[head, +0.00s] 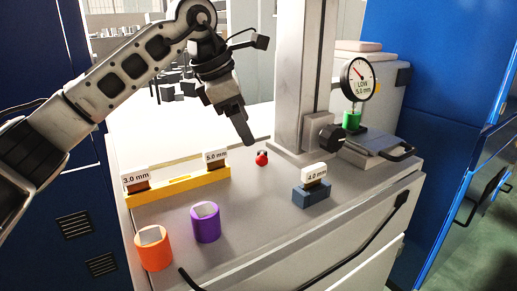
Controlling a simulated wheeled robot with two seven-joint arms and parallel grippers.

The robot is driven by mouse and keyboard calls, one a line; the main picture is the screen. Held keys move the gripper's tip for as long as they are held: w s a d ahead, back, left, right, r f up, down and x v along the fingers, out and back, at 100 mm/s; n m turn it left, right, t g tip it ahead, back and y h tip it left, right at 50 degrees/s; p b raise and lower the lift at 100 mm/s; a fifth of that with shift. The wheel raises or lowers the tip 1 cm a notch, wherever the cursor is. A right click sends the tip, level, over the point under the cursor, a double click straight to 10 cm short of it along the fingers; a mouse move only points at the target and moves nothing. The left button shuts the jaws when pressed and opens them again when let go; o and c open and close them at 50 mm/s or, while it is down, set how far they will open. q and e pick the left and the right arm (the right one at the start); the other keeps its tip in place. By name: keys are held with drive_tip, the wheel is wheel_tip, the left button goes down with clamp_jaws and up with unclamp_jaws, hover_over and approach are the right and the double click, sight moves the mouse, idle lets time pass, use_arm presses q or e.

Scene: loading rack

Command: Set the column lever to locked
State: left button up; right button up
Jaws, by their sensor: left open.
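The grey column (298,80) stands upright on the grey bench top. A small red ball knob (262,158) sits low beside the left of the column's foot; it looks like the lever end, but its stem and setting cannot be made out. A black round knob (326,138) is on the column's right side. My left gripper (246,138) points down, open and empty, just above and left of the red knob, and appears apart from it. My right gripper is not in view.
A dial gauge (358,79) stands right of the column, above a green cylinder (351,120). A yellow rack (180,186) holds blocks labelled 3.0 and 5.0 mm. A blue holder (311,195) carries a 4.0 mm block. Orange (154,251) and purple (205,226) cylinders stand in front.

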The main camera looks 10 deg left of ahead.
sight(258, 152)
use_arm(q)
drive_tip(key=p+x, duration=0.1)
drive_tip(key=x, duration=0.6)
drive_tip(key=shift+w+d+f, duration=0.15)
drive_tip(key=shift+f, duration=0.05)
drive_tip(key=shift+w+d+f, duration=0.1)
drive_tip(key=shift+w+f, duration=0.05)
drive_tip(key=shift+f, duration=0.3)
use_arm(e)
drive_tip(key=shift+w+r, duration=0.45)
use_arm(q)
drive_tip(key=c, duration=1.3)
drive_tip(key=shift+c, duration=0.3)
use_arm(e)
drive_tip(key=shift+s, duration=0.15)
